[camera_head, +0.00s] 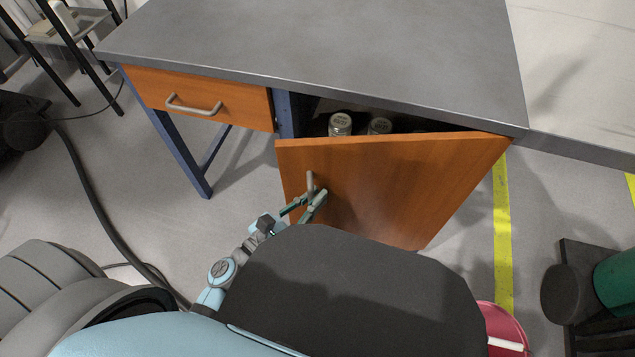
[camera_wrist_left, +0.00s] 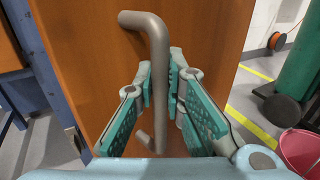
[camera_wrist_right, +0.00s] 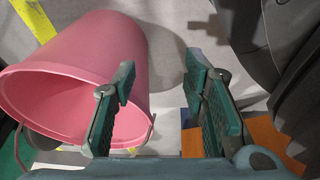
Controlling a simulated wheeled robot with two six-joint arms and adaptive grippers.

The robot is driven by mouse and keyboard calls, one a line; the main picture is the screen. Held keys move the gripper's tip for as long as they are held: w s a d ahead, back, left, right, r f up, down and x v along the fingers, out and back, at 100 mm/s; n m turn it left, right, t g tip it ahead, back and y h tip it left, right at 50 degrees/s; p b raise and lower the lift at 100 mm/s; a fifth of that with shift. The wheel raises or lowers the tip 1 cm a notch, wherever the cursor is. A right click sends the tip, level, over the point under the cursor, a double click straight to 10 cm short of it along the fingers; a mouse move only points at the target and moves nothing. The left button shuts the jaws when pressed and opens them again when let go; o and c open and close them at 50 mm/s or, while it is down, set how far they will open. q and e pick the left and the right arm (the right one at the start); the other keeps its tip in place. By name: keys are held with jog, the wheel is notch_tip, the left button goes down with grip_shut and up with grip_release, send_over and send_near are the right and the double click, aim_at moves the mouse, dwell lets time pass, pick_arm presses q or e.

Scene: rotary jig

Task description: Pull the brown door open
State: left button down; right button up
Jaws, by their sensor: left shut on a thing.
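The brown door (camera_head: 400,180) of the desk's cabinet stands partly open in the head view, hinged at its right side, with a gap at its left and top. Its grey bar handle (camera_head: 310,183) is near the door's left edge. My left gripper (camera_head: 311,200) is shut on the handle; in the left wrist view its green-padded fingers (camera_wrist_left: 162,90) sit on both sides of the handle's bar (camera_wrist_left: 157,60). My right gripper (camera_wrist_right: 160,95) shows only in the right wrist view, with its fingers apart and nothing between them. My body hides the door's lower part in the head view.
The grey desk top (camera_head: 320,50) overhangs the door. A closed drawer (camera_head: 200,98) is at the left. Jars (camera_head: 341,124) stand inside the cabinet. A pink bucket (camera_wrist_right: 85,75) is close to my right gripper. A green cylinder (camera_head: 615,283) stands at the right.

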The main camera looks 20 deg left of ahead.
pick_arm(q)
jog(key=shift+s+d+r, duration=0.15)
jog(key=shift+s+d, duration=0.4)
jog(key=shift+s, duration=0.25)
jog(key=c, duration=1.9)
grip_release()
jog(key=shift+c, duration=0.2)
jog(key=v, duration=1.2)
pick_arm(e)
jog(key=shift+s+a+r, duration=0.1)
jog(key=shift+s+a, duration=0.05)
jog(key=shift+s, duration=0.05)
